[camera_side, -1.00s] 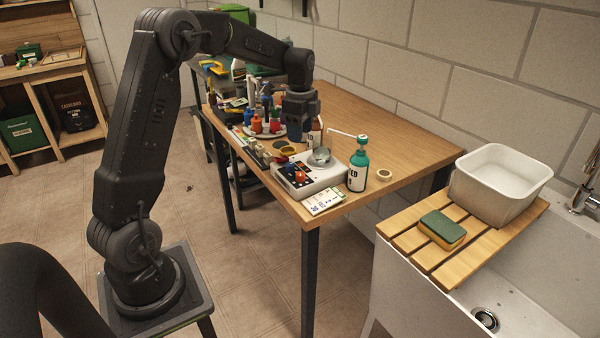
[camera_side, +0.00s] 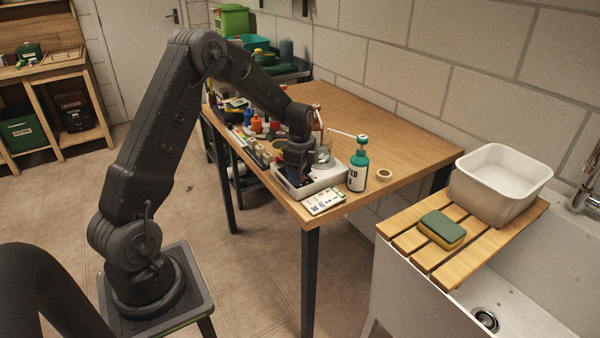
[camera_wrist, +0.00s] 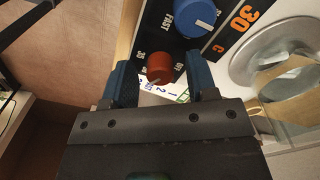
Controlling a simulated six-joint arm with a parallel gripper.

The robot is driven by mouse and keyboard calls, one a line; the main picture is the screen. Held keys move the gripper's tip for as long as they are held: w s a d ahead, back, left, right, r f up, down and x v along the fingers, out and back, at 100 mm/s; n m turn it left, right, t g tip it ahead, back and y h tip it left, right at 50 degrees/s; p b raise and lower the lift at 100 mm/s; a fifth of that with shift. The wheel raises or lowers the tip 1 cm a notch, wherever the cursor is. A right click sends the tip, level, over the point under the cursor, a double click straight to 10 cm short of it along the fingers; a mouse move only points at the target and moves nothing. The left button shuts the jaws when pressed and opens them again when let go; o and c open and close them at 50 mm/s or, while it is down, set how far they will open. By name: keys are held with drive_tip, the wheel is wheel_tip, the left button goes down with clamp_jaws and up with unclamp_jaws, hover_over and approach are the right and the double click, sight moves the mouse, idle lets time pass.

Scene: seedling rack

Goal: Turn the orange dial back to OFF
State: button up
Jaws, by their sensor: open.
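The orange dial (camera_wrist: 160,68) is a red-orange knob on a black panel strip in the wrist view. The word OFF is printed just right of it, with numbers below and to its left; a faint pale mark shows at its lower edge, too small to read surely. My gripper (camera_wrist: 159,62) is open, one blue finger on each side of the dial, with a gap on both sides. In the side view my gripper (camera_side: 299,168) is low over the front of the white machine (camera_side: 322,180) and hides the dial.
A blue dial (camera_wrist: 195,18) marked FAST sits just beyond the orange one. A round metal plate (camera_wrist: 275,55) is on the machine's right. A green bottle (camera_side: 358,170) and tape roll (camera_side: 384,174) stand to the right. A printed card (camera_side: 324,202) lies in front.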

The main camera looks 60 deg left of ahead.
drive_tip(key=shift+c, duration=0.2)
drive_tip(key=c, duration=0.9)
